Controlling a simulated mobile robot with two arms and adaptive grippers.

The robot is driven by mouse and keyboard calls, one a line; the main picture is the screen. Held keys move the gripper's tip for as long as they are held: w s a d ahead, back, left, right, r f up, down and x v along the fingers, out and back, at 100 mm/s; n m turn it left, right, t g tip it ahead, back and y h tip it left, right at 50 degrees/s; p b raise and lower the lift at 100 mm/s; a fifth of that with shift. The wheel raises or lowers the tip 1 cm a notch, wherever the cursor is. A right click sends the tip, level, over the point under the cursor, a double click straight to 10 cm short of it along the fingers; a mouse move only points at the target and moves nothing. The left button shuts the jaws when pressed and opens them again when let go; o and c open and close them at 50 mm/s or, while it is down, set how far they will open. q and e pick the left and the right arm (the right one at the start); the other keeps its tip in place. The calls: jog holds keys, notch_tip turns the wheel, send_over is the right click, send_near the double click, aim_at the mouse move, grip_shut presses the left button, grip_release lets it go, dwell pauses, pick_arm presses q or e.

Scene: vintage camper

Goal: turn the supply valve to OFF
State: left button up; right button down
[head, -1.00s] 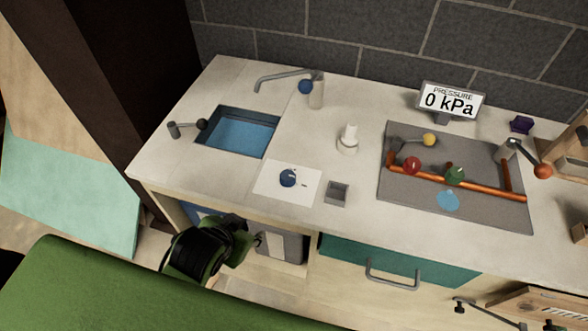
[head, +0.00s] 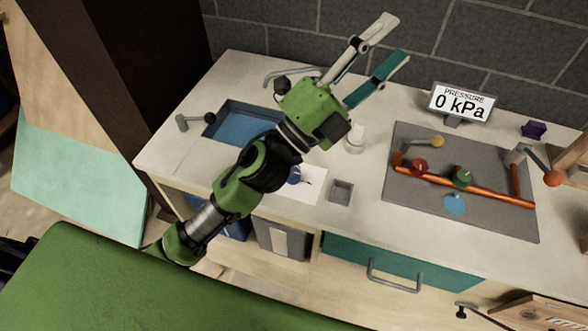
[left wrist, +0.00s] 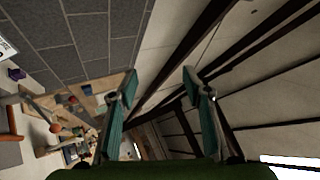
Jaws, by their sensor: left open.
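A grey panel (head: 412,208) on the counter carries an orange pipe (head: 478,194) with a red knob (head: 419,167), a green knob (head: 463,178) and a yellow-tipped lever (head: 437,141). A lever with an orange ball (head: 552,179) stands at the panel's right end. No label shows which one is the supply valve. My left gripper (head: 390,47) is open and empty, raised above the counter left of the panel, fingers pointing up and right. In the left wrist view its two fingers (left wrist: 160,86) are spread, with nothing between them.
A pressure display (head: 461,102) reads 0 kPa behind the panel. A sink (head: 240,128) is at left, partly behind my arm. A white card (head: 308,197) with a partly hidden blue knob and a small grey box (head: 341,191) sit in front. A purple object (head: 534,129) is at right.

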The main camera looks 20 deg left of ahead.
pick_arm(q)
jog(key=s+d+m+g+h, duration=0.65)
jog(key=d+m+g, duration=0.25)
jog(key=m+g, duration=0.4)
jog(key=m+g+y, duration=0.5)
jog(key=m+y, duration=0.9)
jog(key=y, duration=0.8)
send_near(294, 172)
notch_tip(294, 172, down, 8)
jog(key=p, duration=0.4)
jog(key=shift+w+f, duration=0.15)
jog(key=shift+f, duration=0.5)
